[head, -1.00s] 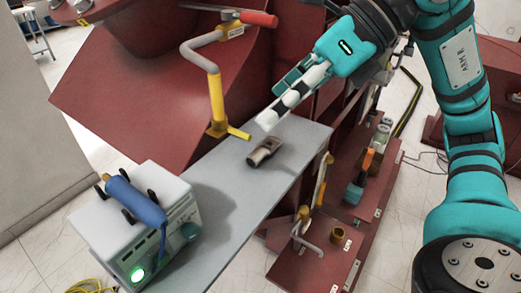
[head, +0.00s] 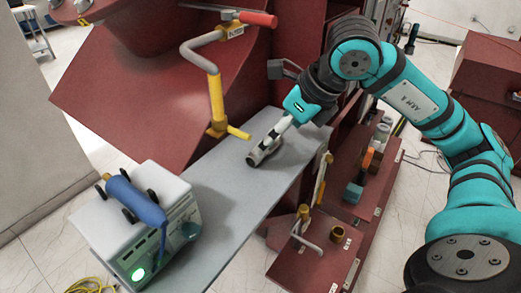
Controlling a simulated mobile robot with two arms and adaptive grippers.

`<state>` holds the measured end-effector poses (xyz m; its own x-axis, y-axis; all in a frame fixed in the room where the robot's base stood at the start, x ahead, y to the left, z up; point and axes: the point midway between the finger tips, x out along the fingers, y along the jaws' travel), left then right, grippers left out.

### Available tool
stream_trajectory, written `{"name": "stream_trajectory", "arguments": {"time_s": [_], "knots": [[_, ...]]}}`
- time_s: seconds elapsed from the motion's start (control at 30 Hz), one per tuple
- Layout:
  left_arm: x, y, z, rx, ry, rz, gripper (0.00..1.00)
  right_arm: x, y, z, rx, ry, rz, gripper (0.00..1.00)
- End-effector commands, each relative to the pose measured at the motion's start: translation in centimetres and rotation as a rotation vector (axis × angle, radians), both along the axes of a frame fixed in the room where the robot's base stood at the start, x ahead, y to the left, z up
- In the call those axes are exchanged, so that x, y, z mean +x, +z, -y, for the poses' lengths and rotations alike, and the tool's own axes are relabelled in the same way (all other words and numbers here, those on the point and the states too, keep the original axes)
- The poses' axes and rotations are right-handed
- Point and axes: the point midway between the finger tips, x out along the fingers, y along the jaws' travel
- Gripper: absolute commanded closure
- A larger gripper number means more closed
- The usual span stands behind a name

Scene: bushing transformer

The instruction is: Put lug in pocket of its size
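The metal lug (head: 256,157) lies on the grey tabletop (head: 215,172), near the middle of the view. My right gripper (head: 265,148) has its fingers down at the lug from the upper right and partly covers it. Whether the fingers are closed on the lug or just around it cannot be told. I cannot make out a pocket of the lug's size. My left gripper is out of view.
A white unit with a blue handheld tool (head: 135,200) and a green light stands at the table's near left end. A yellow and grey crank handle (head: 214,95) rises behind the lug. A red shelf (head: 310,265) with small fittings lies to the right.

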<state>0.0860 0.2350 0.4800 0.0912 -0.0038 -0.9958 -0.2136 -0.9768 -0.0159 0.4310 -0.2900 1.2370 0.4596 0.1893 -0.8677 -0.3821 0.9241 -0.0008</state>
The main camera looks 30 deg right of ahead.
Motion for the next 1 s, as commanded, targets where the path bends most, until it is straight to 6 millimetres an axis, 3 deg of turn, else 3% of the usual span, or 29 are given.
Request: {"name": "stream_trajectory", "arguments": {"time_s": [0.4,0.7,1.0], "knots": [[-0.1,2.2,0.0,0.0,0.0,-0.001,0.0,2.7,-3.9,-0.9,0.002,0.001,-0.003,0.0],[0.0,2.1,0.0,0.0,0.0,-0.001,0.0,3.0,-4.4,-1.0,0.001,0.0,0.001,0.0],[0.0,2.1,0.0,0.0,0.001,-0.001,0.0,2.9,-4.4,-0.9,0.001,0.0,0.001,0.39]]}}
